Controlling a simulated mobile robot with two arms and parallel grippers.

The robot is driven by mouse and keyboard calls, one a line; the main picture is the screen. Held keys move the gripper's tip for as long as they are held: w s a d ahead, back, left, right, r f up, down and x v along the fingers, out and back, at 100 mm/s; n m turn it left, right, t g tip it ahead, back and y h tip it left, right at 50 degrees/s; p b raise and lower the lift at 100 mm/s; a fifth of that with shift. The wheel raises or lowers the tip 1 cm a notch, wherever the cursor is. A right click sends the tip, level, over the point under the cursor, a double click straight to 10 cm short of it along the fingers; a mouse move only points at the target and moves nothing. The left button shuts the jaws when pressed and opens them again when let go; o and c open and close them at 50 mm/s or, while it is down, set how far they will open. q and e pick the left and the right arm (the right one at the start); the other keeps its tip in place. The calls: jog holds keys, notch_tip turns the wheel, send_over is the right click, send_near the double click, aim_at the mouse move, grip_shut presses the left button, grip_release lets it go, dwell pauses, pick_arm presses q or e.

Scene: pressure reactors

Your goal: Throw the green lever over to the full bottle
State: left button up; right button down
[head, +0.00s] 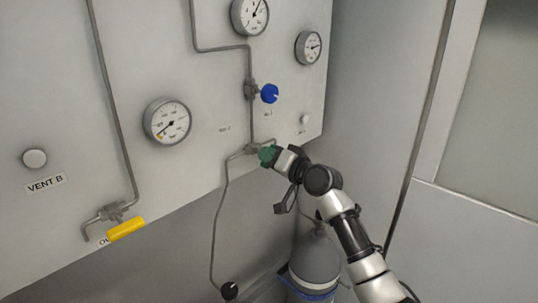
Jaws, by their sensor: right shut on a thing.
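The green lever (267,156) sits on a pipe fitting at the lower right of the grey panel. My right gripper (276,158) is at the lever, shut on it, and hides part of it. A grey gas bottle (315,262) with a blue band stands below the panel, behind my right arm. A second pipe runs down from the fitting to a black round part (229,291) at the bottom edge. Whether the bottle is full cannot be told. My left gripper is not in view.
A blue knob (269,93) sits just above the green lever. A yellow lever (126,229) is at the lower left of the panel (70,100). Gauges (167,121) and thin pipes stand out from the panel. A grey wall (375,90) is close on the right.

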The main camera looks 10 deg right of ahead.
jog(key=shift+m, duration=0.3)
jog(key=c, duration=1.1)
grip_release()
jog(key=shift+c, duration=0.2)
jog(key=shift+s+d+f, duration=0.1)
jog(key=shift+s+d, duration=0.1)
jog(key=shift+s, duration=0.05)
jog(key=b+v, duration=0.4)
jog(key=v, duration=0.6)
